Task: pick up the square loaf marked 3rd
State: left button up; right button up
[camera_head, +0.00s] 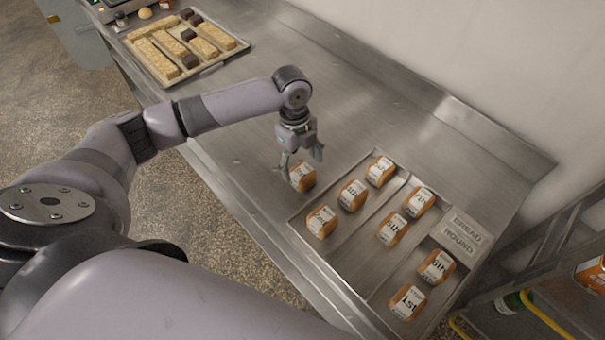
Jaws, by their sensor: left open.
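My left gripper (301,161) is open, with its fingers pointing down over a small brown loaf (302,177) with a white label. The loaf sits on the steel counter just outside the left end of the metal tray (341,278). One finger is at the loaf's left side and the other is apart from it, up to the right. The label on this loaf is too small to read surely, so I cannot tell whether it is marked 3rd. Several similar labelled loaves stand in the tray, including one marked 1st (408,302). My right gripper is not in view.
The tray has raised dividers and a sign (461,236) reading BREAD ROUND. A baking tray (205,70) of pale bars and dark blocks lies at the counter's far left. A rack with yellow edges stands at lower right.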

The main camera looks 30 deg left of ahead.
aim_at(302, 170)
pick_arm(q)
jog(key=shift+s+f+p, duration=0.1)
jog(key=shift+f+p, duration=0.2)
jog(key=shift+f, duration=0.1)
jog(key=f, duration=0.1)
jog(key=f+p, duration=0.1)
jog(key=f, duration=0.1)
jog(key=shift+d+f, duration=0.25)
jog(key=shift+f, duration=0.4)
jog(key=shift+s, duration=0.1)
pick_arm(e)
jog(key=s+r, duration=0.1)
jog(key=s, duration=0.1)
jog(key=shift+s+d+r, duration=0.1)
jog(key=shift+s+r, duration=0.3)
pick_arm(q)
jog(key=shift+c, duration=0.2)
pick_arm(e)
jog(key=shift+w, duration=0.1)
pick_arm(q)
jog(key=c, duration=1.2)
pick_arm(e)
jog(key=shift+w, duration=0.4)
